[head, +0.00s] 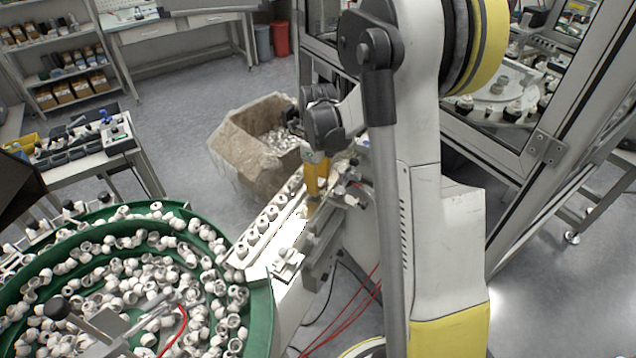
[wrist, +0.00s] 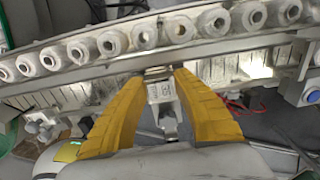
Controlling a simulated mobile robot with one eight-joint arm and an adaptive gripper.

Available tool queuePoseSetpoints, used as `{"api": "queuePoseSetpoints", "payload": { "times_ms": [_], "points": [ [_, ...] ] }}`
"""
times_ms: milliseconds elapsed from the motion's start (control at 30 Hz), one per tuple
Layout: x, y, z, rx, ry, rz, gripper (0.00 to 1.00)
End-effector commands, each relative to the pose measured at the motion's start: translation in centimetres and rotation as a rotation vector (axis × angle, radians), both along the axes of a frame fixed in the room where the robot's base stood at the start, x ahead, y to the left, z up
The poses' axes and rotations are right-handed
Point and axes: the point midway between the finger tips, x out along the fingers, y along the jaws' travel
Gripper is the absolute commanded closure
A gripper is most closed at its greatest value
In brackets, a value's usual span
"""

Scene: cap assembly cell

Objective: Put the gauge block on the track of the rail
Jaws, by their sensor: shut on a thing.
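The rail (head: 262,236) runs diagonally from the green bowl up to my gripper, with a row of white caps along its track. In the wrist view the rail (wrist: 100,70) crosses the upper part, its caps in line. My gripper (head: 314,200) is at the rail's far end, pointing down. In the wrist view its yellow fingers (wrist: 159,72) close on a small grey metallic piece, the gauge block (wrist: 158,71), right beside the rail's near edge. The fingers hide much of it. I cannot tell whether it touches the rail. In the head view the block is not clear.
A green bowl (head: 262,312) full of white caps is at lower left. Metal fittings (head: 325,235) line the rail's right side. A cardboard box (head: 240,165) stands behind it. A glazed machine frame (head: 490,130) is at right.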

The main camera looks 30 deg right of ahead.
Motion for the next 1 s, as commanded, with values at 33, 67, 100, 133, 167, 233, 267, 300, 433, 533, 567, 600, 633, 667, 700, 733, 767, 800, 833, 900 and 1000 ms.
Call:
{"api": "queuePoseSetpoints", "payload": {
  "times_ms": [33, 67, 100, 133, 167, 233, 267, 300, 433, 533, 567, 600, 633, 667, 700, 733, 767, 800, 833, 900, 1000],
  "points": [
    [0.0, 0.0, 0.0, 0.0, 0.0, 0.0, 1.0],
    [0.0, 0.0, 0.0, 0.0, 0.0, 0.0, 1.0],
    [0.0, 0.0, -0.2, 0.0, 0.0, 0.0, 1.0],
    [0.0, 0.0, -0.3, 0.0, 0.0, 0.0, 1.0],
    [0.0, 0.0, -0.4, 0.0, 0.0, 0.0, 1.0],
    [0.0, 0.0, -0.3, 0.0, 0.0, 0.0, 0.51],
    [0.0, 0.0, -0.3, 0.0, 0.0, 0.0, 0.48],
    [0.0, 0.0, -0.3, 0.0, 0.0, 0.0, 0.48],
    [0.0, 0.0, -0.3, 0.0, 0.0, 0.0, 0.48],
    [0.0, 0.0, -0.2, 0.0, 0.0, 0.0, 0.48],
    [0.0, 0.0, -0.2, 0.0, 0.0, 0.0, 0.48],
    [0.0, 0.0, 0.0, 0.0, 0.0, 0.0, 0.48],
    [0.0, 0.0, 0.2, 0.0, 0.0, 0.0, 0.48],
    [0.0, 0.0, 0.5, 0.0, 0.0, 0.0, 0.48],
    [0.0, 0.0, 1.1, 0.0, 0.0, 0.0, 0.48],
    [0.0, 0.0, 1.6, 0.0, 0.0, 0.0, 0.48],
    [0.0, 0.0, 2.2, 0.0, 0.0, 0.0, 0.48],
    [0.0, 0.0, 3.1, 0.0, 0.0, 0.0, 0.48],
    [0.0, 0.0, 3.8, 0.0, 0.0, 0.0, 0.48],
    [0.0, 0.0, 5.5, 0.0, 0.0, 0.0, 0.48],
    [0.0, 0.0, 7.8, 0.0, 0.0, 0.0, 0.48]
  ]
}}
